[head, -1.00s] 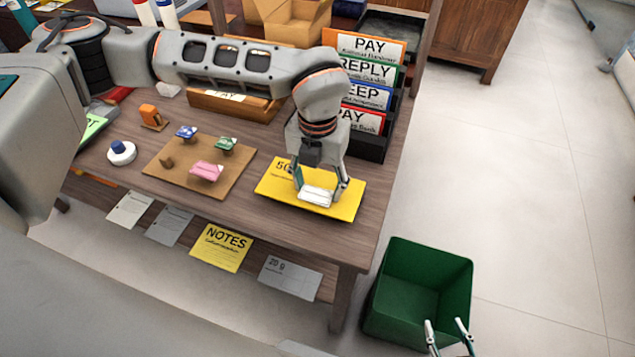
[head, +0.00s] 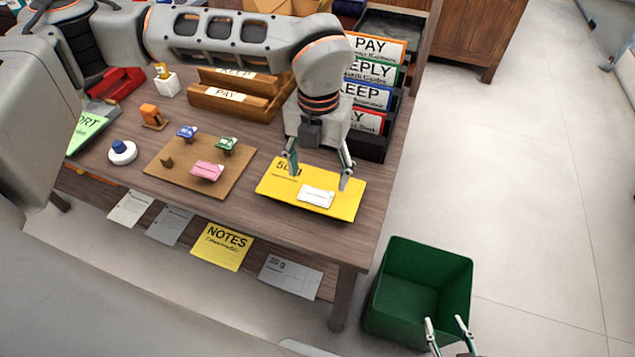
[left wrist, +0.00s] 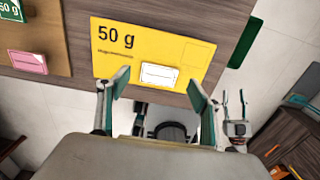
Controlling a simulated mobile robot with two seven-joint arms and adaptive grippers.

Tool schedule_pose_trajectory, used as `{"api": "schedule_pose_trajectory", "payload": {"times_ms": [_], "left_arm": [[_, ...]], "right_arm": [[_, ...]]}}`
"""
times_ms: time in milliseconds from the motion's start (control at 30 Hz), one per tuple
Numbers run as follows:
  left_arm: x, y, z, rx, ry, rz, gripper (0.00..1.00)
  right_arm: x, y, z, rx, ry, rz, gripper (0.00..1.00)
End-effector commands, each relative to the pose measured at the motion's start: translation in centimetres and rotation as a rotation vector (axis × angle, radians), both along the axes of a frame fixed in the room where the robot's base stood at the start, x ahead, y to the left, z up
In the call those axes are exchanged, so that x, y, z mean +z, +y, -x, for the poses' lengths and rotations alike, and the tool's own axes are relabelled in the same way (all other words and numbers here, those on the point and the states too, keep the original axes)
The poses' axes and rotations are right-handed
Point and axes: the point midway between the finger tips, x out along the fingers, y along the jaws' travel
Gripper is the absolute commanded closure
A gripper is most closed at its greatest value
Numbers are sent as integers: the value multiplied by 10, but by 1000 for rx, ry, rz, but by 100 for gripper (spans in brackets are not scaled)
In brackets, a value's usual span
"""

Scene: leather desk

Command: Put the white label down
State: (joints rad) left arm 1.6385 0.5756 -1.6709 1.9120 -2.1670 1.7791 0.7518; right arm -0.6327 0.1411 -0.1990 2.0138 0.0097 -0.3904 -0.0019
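The white label (head: 316,196) lies on the yellow 50 g sheet (head: 275,187) near the desk's front right. In the left wrist view the label (left wrist: 159,76) lies flat towards the sheet's (left wrist: 140,45) lower edge. My left gripper (head: 319,172) is open and empty, just behind and above the label, apart from it. Its two fingers (left wrist: 159,92) also show apart in the left wrist view, with nothing between them. My right gripper (head: 449,334) is open and empty at the lower right, in front of the green bin. Its arm is out of frame.
A cork-coloured board (head: 178,178) with coloured stamps lies left of the sheet. Wooden trays (head: 232,108) and a rack of PAY, REPLY and KEEP cards (head: 377,73) stand behind. A green bin (head: 458,300) stands on the floor right of the desk.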

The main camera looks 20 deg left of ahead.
Motion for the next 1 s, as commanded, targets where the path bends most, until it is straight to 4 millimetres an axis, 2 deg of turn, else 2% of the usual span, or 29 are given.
{"api": "schedule_pose_trajectory", "payload": {"times_ms": [33, 200, 400, 600, 1000], "left_arm": [[15, 0, -2, -1, -8, 1, 36], [48, 0, -1, 0, -6, 1, 36], [72, 0, -1, 1, -3, 1, 36], [79, 0, -1, 0, -2, 1, 36], [79, 0, -1, 0, -2, 1, 36]], "right_arm": [[1, 0, 1, 0, 1, -1, 61], [2, 2, 4, 0, 7, -5, 61], [3, 4, 4, 2, 6, -9, 61], [4, 4, 2, 2, 3, -9, 61], [7, 3, -4, 1, -8, -9, 61]]}}
